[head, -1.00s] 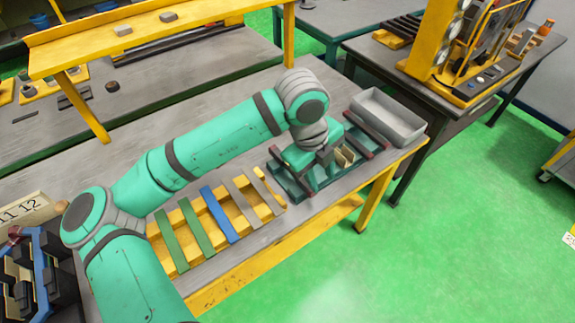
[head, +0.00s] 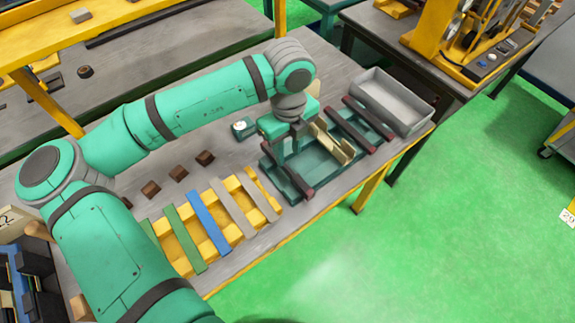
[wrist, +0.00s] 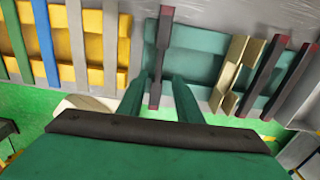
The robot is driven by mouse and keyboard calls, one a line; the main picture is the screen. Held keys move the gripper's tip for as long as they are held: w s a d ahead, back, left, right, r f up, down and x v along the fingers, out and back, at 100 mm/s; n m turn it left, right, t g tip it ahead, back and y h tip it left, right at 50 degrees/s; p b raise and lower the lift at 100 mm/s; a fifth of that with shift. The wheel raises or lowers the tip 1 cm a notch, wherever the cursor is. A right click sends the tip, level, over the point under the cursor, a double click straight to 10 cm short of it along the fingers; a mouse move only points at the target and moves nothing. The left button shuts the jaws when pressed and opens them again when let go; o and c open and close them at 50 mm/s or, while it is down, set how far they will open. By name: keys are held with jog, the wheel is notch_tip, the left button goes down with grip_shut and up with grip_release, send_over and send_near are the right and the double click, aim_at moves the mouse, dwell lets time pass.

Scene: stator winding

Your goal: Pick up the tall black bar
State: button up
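A long dark bar with thicker reddish-black ends (wrist: 156,60) lies across the teal rack (wrist: 203,40) in the wrist view. It also shows at the rack's left side in the head view (head: 304,190). My gripper (wrist: 160,90) is open, with one green finger on each side of this bar and gaps on both sides. In the head view my gripper (head: 290,140) is low over the rack's left part, its fingertips partly hidden. Two similar dark bars, one (head: 340,124) and another (head: 368,122), lie on the rack's right side. I cannot tell which bar is the tallest.
Beige notched pieces (head: 332,143) stand in the rack's middle, right of my gripper. A grey tray (head: 428,108) stands at the right. A yellow rack (head: 222,248) with green, blue and grey strips is at the left. Small brown blocks (head: 178,173) lie behind it.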

aim_at(286, 166)
jog(key=shift+s+a+f, duration=0.2)
jog(key=shift+a+f, duration=0.1)
jog(key=shift+f, duration=0.25)
jog(key=shift+w+f, duration=0.2)
jog(key=shift+f, duration=1.1)
jog(key=shift+w+f, duration=0.15)
jog(key=shift+f, duration=1.1)
jog(key=shift+w, duration=0.1)
grip_shut()
